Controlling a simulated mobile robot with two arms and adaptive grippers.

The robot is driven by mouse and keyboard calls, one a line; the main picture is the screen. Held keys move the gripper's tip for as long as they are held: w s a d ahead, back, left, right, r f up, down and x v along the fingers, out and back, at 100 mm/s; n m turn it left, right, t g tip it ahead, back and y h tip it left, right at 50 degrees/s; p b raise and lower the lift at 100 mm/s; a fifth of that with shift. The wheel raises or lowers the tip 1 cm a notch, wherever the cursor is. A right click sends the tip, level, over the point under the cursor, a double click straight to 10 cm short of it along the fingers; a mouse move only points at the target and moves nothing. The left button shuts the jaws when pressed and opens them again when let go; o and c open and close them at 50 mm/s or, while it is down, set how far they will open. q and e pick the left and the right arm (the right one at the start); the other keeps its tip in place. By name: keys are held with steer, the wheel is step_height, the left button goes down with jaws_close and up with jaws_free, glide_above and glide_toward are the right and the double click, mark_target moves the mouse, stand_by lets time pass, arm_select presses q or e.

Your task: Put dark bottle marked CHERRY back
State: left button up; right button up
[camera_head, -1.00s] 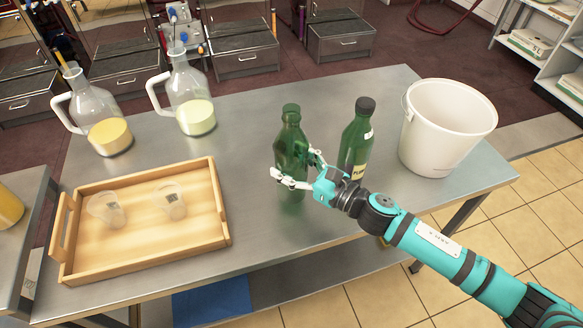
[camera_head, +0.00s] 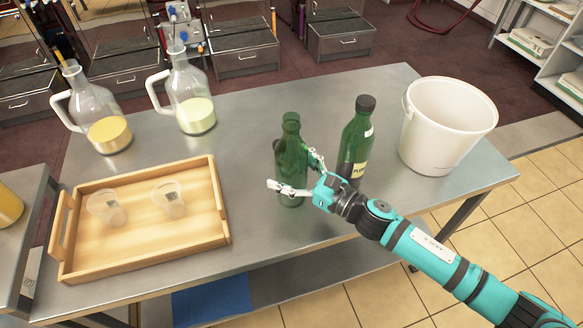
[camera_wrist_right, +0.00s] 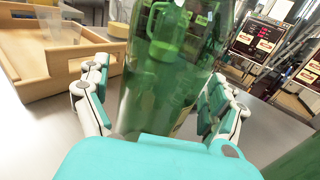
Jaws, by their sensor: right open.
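A dark green bottle (camera_head: 290,150) stands upright on the steel table, left of a second dark bottle. No label can be read on its visible side. It fills the middle of the right wrist view (camera_wrist_right: 170,60). My right gripper (camera_head: 292,170) is open, with its fingers on either side of this bottle low on its body. In the wrist view the fingers (camera_wrist_right: 160,88) appear spread apart from the glass. The second bottle (camera_head: 356,140) has a black cap and a pale label that seems to start with PLUM. My left gripper is not in view.
A white bucket (camera_head: 440,130) stands at the table's right end. A wooden tray (camera_head: 140,245) with two clear cups is at the left. Two glass jugs (camera_head: 190,95) (camera_head: 105,125) with yellowish liquid stand at the back left. The table centre behind the bottles is clear.

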steer(key=shift+r, duration=0.15)
steer(key=shift+s+d, duration=0.15)
steer(key=shift+d, duration=0.1)
steer(key=b+v, duration=0.3)
steer(key=v, duration=0.8)
steer(key=shift+s+d, duration=0.15)
steer(key=shift+s, duration=0.1)
